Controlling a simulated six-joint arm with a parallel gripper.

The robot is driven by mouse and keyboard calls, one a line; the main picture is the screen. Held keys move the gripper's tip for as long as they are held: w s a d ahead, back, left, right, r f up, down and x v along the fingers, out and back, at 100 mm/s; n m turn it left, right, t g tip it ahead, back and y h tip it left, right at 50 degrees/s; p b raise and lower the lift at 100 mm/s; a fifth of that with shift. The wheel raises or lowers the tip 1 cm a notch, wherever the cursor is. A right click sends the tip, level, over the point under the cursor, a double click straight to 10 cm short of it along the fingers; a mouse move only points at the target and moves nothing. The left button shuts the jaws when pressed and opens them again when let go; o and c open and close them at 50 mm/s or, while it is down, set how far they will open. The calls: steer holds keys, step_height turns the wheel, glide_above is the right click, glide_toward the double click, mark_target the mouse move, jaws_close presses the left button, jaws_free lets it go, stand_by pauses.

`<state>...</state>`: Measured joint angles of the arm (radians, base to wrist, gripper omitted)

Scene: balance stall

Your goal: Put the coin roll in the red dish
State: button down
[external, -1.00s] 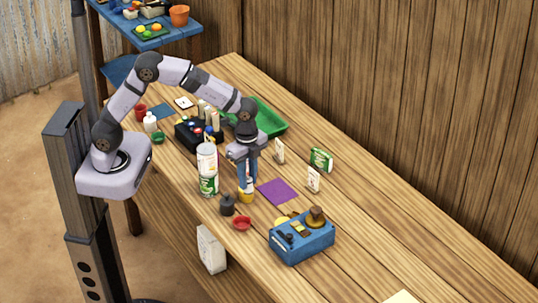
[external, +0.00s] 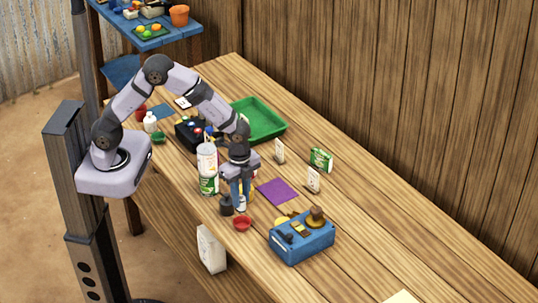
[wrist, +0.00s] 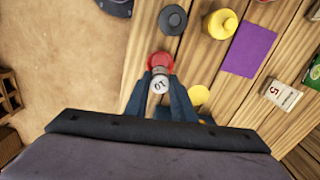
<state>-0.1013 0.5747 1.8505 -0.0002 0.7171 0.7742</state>
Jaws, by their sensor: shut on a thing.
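The coin roll (wrist: 160,84) is a small pale cylinder with "10" on its end. In the wrist view it is between the fingers of my gripper (wrist: 160,88), which is shut on it. The red dish (wrist: 160,61) shows just past the fingertips, partly hidden by the roll. In the external view my gripper (external: 240,207) points down just behind the red dish (external: 242,224), which sits on the table. The roll is too small and covered to make out clearly there. I cannot tell its height above the dish.
A black weight (external: 227,205) and a yellow weight (wrist: 220,24) stand close by. Tall cans (external: 208,170) are left of my gripper, a blue balance box (external: 303,240) to the right. A purple mat (external: 277,192) lies flat. The table's right end is mostly clear.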

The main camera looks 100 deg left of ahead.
mark_target(242, 212)
steer(key=shift+f+p, duration=0.95)
steer(key=shift+f, duration=2.6)
steer(key=shift+f, duration=0.1)
steer(key=shift+f, duration=0.15)
steer(key=c, duration=1.5)
jaws_free()
step_height(242, 212, up, 12)
steer(key=b, duration=0.3)
steer(key=shift+r+b, duration=0.25)
steer(key=shift+b, duration=0.1)
steer(key=s+d+n, duration=0.1)
steer(key=s+n, duration=0.1)
steer(key=s, duration=0.4)
steer(key=s+d+n, duration=0.1)
steer(key=s+n, duration=0.2)
steer(key=s, duration=0.4)
steer(key=s+d+n, duration=0.2)
steer(key=s, duration=0.4)
steer(key=shift+s+d+r+n, duration=0.1)
steer(key=shift+s+r+n, duration=0.1)
steer(key=shift+r+n, duration=0.15)
